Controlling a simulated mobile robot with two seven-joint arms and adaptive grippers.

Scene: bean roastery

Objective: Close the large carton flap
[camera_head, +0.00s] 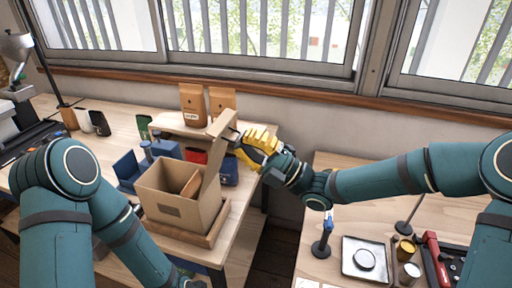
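The open brown carton (178,207) stands on a wooden tray (213,233) near the right end of the left table. A smaller panel (191,185) shows inside the carton.
Brown paper bags (193,104) stand behind the carton on a wooden stand. Blue containers (128,168) and red and blue packs (229,170) are close around the carton. The right table holds a white tray (367,257), small jars and a red-handled tool. A gap separates the tables.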

